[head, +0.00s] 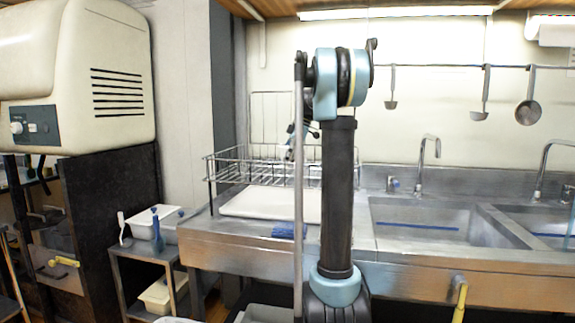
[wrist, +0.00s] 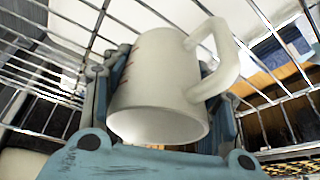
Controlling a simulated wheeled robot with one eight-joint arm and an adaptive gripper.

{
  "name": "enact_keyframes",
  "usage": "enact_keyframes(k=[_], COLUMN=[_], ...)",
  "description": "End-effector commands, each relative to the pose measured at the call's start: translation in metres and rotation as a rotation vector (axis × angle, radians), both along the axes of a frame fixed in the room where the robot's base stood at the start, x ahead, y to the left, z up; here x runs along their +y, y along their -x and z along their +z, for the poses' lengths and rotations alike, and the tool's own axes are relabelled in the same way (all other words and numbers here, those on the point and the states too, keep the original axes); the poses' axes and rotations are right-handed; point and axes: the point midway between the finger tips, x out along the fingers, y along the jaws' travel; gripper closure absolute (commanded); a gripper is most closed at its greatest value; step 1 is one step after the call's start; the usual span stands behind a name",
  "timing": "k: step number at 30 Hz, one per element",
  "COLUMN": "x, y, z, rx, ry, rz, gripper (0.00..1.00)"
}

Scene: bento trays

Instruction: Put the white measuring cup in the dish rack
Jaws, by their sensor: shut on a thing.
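The white measuring cup (wrist: 155,75) fills the middle of the wrist view, with its open rim towards the camera and its handle at the upper right. Faint reddish marks show on its side. My gripper (wrist: 165,88) is shut on the cup, with one finger on each side. In the head view my gripper (head: 299,138) is partly hidden behind my arm, and I cannot make out the cup there. The wire dish rack (head: 228,158) stands on the counter behind my arm. Its wires (wrist: 280,105) surround the cup in the wrist view; I cannot tell whether they touch.
A white board or tray (head: 255,204) lies under the rack. A blue cloth or sponge (head: 288,230) lies near the counter edge. The sink (head: 425,222) and faucet (head: 428,155) are to the right. Ladles (head: 484,95) hang from a wall rail. A small side table (head: 150,252) stands at left.

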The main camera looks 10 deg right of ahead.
Motion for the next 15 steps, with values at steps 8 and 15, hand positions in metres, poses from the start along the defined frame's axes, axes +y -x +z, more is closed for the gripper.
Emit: enact_keyframes(k=[8, 15], x=[-0.0002, -0.0004], y=[0.0001, 0.0001], z=[-0.0106, -0.0104], rx=[0.000, 0.000], ry=[0.000, 0.000], rz=[0.000, 0.000], gripper=[0.71, 0.25])
